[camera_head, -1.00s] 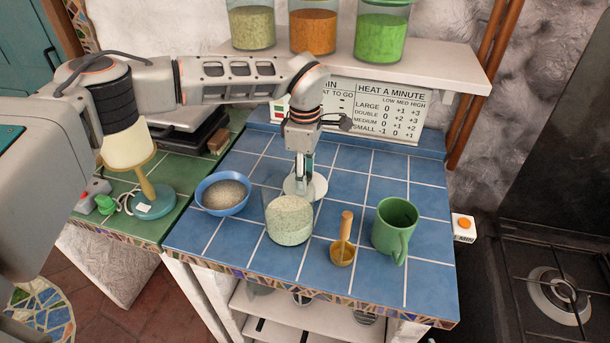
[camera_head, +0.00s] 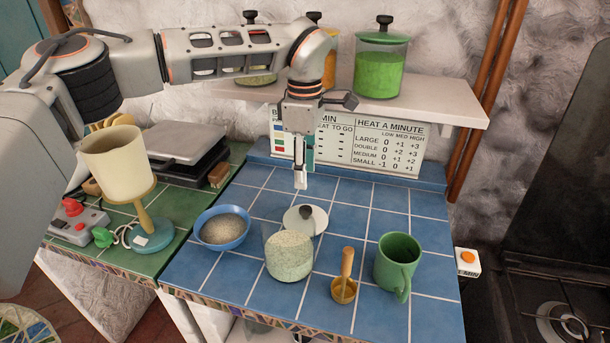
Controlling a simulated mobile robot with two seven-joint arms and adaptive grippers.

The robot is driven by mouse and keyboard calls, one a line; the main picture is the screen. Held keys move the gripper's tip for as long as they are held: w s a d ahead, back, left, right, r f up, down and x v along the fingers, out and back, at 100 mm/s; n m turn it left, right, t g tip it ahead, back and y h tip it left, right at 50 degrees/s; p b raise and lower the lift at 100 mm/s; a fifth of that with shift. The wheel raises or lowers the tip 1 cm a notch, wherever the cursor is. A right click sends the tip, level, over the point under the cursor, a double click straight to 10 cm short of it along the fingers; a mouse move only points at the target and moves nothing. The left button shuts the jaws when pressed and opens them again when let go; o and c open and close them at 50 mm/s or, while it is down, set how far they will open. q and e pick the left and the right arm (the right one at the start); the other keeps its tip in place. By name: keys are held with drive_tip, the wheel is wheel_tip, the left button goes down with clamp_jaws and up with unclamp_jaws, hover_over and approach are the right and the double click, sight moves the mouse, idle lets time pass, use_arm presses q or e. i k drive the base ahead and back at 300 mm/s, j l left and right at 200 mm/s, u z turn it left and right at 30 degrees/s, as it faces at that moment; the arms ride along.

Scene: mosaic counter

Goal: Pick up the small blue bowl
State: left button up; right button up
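The small blue bowl (camera_head: 222,244) stands on the blue tiled counter (camera_head: 430,312), near its left edge, and holds a pale grainy filling. My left gripper (camera_head: 300,181) hangs fingers down above the counter, to the right of the bowl and higher than it, apart from it. Its fingers are seen edge-on, so I cannot tell how far apart they are. Nothing shows between or below them. My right gripper is out of view.
A glass jar of pale grains (camera_head: 288,258) stands right of the bowl, with a round lid (camera_head: 312,222) behind it. A wooden-handled scoop (camera_head: 344,285) and a green mug (camera_head: 393,266) are further right. A lamp (camera_head: 119,167) stands left. The back tiles are mostly clear.

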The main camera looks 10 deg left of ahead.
sight(220, 227)
drive_tip(key=k, duration=1)
